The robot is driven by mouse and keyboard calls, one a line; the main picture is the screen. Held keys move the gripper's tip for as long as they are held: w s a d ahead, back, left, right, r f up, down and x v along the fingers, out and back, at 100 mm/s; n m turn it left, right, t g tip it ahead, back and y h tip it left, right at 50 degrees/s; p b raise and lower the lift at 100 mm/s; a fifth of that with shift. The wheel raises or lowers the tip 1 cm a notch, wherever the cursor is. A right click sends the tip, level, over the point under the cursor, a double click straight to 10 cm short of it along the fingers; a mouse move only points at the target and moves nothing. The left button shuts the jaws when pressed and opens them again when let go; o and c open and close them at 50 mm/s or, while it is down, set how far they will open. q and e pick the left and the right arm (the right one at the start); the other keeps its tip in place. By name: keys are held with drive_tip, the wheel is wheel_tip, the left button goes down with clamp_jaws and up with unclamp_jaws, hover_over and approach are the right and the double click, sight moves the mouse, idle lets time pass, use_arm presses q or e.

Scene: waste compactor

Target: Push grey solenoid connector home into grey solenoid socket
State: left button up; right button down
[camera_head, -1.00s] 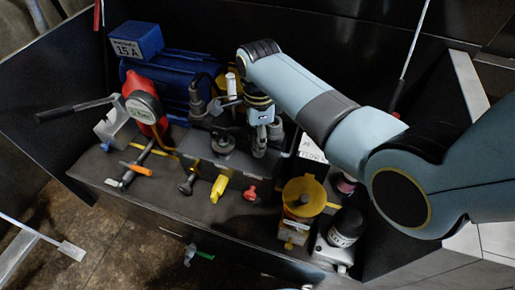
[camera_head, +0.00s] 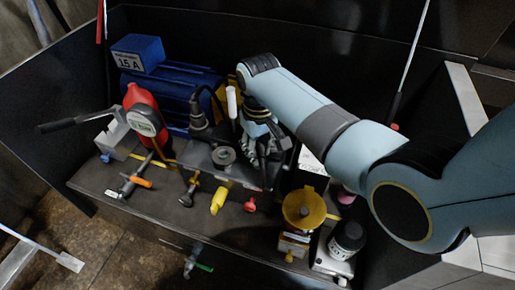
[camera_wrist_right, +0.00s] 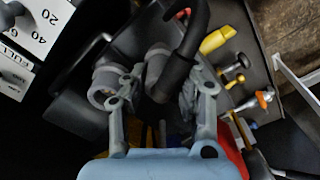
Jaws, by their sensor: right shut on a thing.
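My right gripper (camera_head: 268,172) reaches down at the back middle of the bench, over the dark valve block (camera_head: 238,172). In the right wrist view its two grey fingers (camera_wrist_right: 160,104) stand on both sides of a dark connector body with a thick black cable (camera_wrist_right: 194,35), and they are shut on it. I take this for the grey solenoid connector (camera_wrist_right: 170,82). Grey round fittings (camera_wrist_right: 103,86) show beside and behind it. I cannot tell which is the grey solenoid socket, nor how far the connector sits in it; the fingers hide the joint. My left gripper is not in view.
A yellow-topped unit (camera_head: 304,208) and a black-capped jar (camera_head: 347,237) stand right. Dark walls surround the bench.

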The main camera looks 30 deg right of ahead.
drive_tip(key=n, duration=0.4)
drive_tip(key=shift+w+d+r, duration=0.15)
drive_tip(key=shift+r, duration=0.15)
drive_tip(key=n, duration=0.4)
drive_tip(key=r+n+p, duration=0.1)
drive_tip(key=n, duration=0.1)
drive_tip(key=shift+w+d, duration=0.15)
drive_tip(key=shift+d, duration=0.15)
drive_tip(key=w+d+r+n+p, duration=0.1)
drive_tip(key=d+r+n+p, duration=0.2)
drive_tip(key=n, duration=0.7)
drive_tip(key=w+d+r+n+p, duration=0.2)
drive_tip(key=r+n+p, duration=0.3)
drive_tip(key=n, duration=0.5)
drive_tip(key=shift+w+d+r+n, duration=0.3)
drive_tip(key=shift+d+r+n, duration=0.15)
drive_tip(key=shift+r, duration=0.6)
drive_tip(key=shift+d, duration=0.1)
